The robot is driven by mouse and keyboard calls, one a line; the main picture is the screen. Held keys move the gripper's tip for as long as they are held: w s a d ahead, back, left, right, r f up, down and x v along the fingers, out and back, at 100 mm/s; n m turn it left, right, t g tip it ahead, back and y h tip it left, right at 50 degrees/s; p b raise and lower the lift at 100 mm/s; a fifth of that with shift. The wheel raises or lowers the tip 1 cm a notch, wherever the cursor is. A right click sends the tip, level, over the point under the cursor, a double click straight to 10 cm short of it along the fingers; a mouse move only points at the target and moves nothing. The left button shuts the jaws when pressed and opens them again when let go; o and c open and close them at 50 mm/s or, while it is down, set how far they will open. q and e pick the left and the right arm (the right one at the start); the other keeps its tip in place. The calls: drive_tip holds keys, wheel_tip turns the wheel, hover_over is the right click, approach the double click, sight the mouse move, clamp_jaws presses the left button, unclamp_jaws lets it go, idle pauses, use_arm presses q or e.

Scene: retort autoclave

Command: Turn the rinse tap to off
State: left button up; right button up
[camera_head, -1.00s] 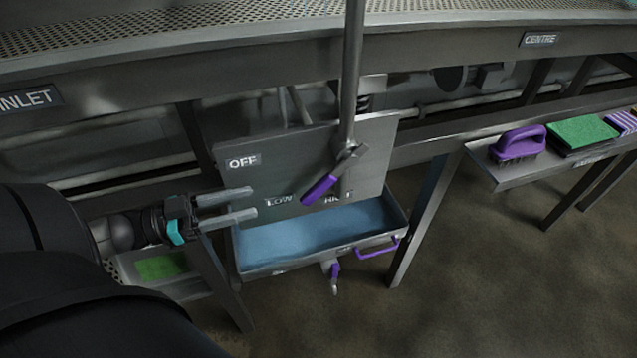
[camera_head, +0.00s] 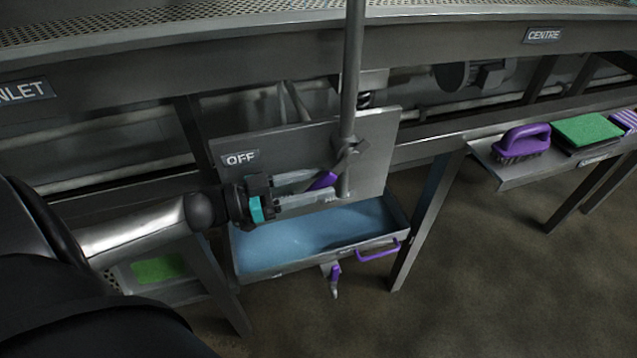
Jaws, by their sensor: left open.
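The rinse tap has a purple-handled lever (camera_head: 324,179) on a grey plate (camera_head: 375,150) beneath a vertical pipe (camera_head: 352,70). The lever slants down and left from its pivot. The OFF label (camera_head: 240,159) is at the plate's upper left; the lower labels are mostly covered by my gripper. My left gripper (camera_head: 334,186) is open, reaching in from the left, with its fingers around the purple handle, one above and one below in the picture. Whether they touch it I cannot tell. My right gripper is out of view.
A blue-filled tray (camera_head: 390,235) with a purple handle (camera_head: 378,251) sits below the plate, with a small purple-levered drain valve (camera_head: 335,273) under it. A side shelf (camera_head: 520,178) holds a purple brush (camera_head: 522,143) and a green pad (camera_head: 585,130). Frame legs (camera_head: 425,220) flank the tray.

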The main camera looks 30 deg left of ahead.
use_arm(q)
drive_tip(key=shift+w+d, duration=0.3)
clamp_jaws()
idle(0.4)
idle(1.0)
